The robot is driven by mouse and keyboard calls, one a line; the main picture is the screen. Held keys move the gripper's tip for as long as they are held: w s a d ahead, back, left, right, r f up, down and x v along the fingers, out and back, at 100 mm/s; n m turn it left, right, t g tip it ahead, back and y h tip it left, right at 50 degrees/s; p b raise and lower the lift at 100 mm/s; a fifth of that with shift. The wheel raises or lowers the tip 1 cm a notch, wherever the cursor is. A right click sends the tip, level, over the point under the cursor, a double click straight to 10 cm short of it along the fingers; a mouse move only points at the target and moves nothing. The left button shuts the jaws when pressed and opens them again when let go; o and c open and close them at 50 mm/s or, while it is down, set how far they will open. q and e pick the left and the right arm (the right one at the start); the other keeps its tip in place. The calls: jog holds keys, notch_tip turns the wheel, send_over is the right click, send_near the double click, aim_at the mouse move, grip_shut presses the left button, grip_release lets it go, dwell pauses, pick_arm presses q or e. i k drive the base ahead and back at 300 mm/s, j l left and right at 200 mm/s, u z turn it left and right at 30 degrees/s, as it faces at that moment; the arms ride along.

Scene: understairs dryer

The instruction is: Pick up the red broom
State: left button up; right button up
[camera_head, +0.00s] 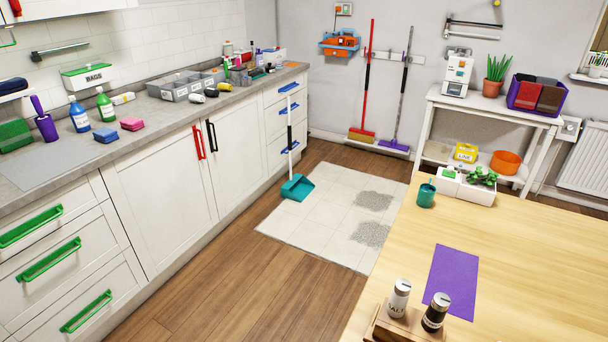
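The red broom (367,85) stands upright against the far wall, its red and black handle reaching up to a wall rail. Its brush head has a red top and tan bristles and is at floor level. Neither of my grippers shows in the head view.
A long-handled teal dustpan (298,188) stands by the counter on a pale tiled mat (310,222). A wooden table (540,240) fills the right foreground. A white shelf (430,115) stands right of the brooms. Wooden floor (215,275) is open between counter and table.

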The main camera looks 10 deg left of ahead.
aim_at(361, 135)
jog(key=j+u, duration=0.2)
jog(key=i+j, duration=0.2)
jog(key=j, duration=0.2)
jog(key=i+j, duration=0.2)
jog(key=j, duration=0.2)
jog(key=i+j, duration=0.2)
jog(key=j, duration=0.2)
jog(key=i+j, duration=0.2)
jog(key=j, duration=0.2)
jog(key=i+z, duration=0.2)
jog(key=i, duration=0.4)
jog(key=i+j+z, duration=0.15)
jog(key=i, duration=0.4)
jog(key=i+j+z, duration=0.2)
jog(key=i, duration=0.35)
jog(key=i+z, duration=0.2)
jog(key=i, duration=0.45)
jog(key=i+z, duration=0.15)
jog(key=i, duration=0.5)
jog(key=i+j+z, duration=0.2)
jog(key=i, duration=0.45)
jog(key=i+l, duration=0.1)
jog(key=i, duration=0.55)
jog(key=i+l+u, duration=0.15)
jog(key=i, duration=0.5)
jog(key=i+l, duration=0.1)
jog(key=i, duration=0.55)
jog(key=j+u, duration=0.05)
